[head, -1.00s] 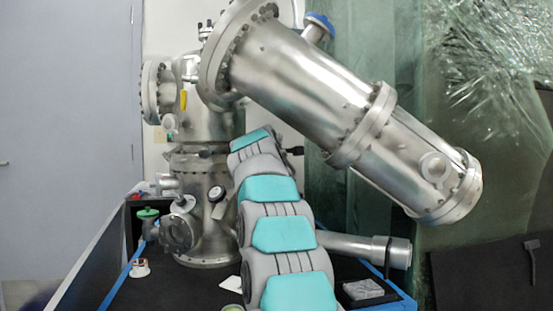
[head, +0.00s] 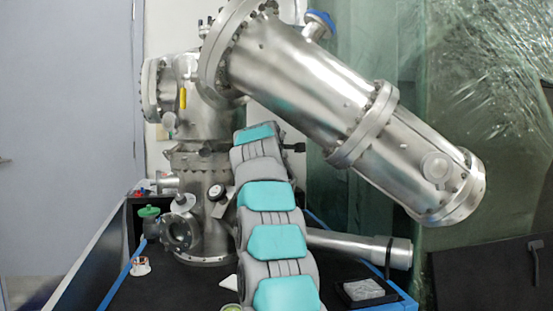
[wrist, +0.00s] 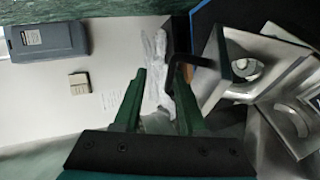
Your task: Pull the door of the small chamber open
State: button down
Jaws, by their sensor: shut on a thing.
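The handle lies by the right fingertip and reaches to the right towards a metal block. This silvery block (wrist: 240,68) has a round opening and appears to be part of the small chamber; I cannot tell its door from its body. In the head view my arm hides the gripper and most of that area. A small dark part sticks out to the right of the arm there; I cannot tell what it is.
The large steel vessel (head: 205,110) and its slanting cylinder (head: 310,85) stand close behind and above my arm. A horizontal tube (head: 365,247) lies to the right. A valve with a green knob (head: 148,211) and a small white cup (head: 140,266) are on the left.

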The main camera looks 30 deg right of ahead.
jog(key=shift+s+d+r, duration=0.2)
jog(key=shift+r, duration=0.25)
jog(key=shift+s+d+r, duration=0.15)
jog(key=shift+d+r, duration=0.05)
jog(key=shift+r, duration=0.2)
jog(key=c, duration=0.9)
grip_release()
jog(key=shift+d+f, duration=0.1)
jog(key=shift+d, duration=0.1)
jog(key=shift+f, duration=0.2)
jog(key=shift+a+f, duration=0.15)
jog(key=shift+w+a+f, duration=0.2)
jog(key=shift+a, duration=0.05)
jog(key=shift+s+a+r+b, duration=0.15)
jog(key=shift+s+a+b, duration=0.2)
jog(key=shift+s+b, duration=0.1)
jog(key=s+a+b, duration=0.1)
jog(key=s+a, duration=0.1)
jog(key=s, duration=0.1)
jog(key=s+a+b, duration=0.1)
jog(key=s+a, duration=0.2)
jog(key=s, duration=0.1)
jog(key=s+a+b, duration=0.1)
jog(key=s+a, duration=0.2)
jog(key=s, duration=0.1)
jog(key=shift+a+r, duration=0.15)
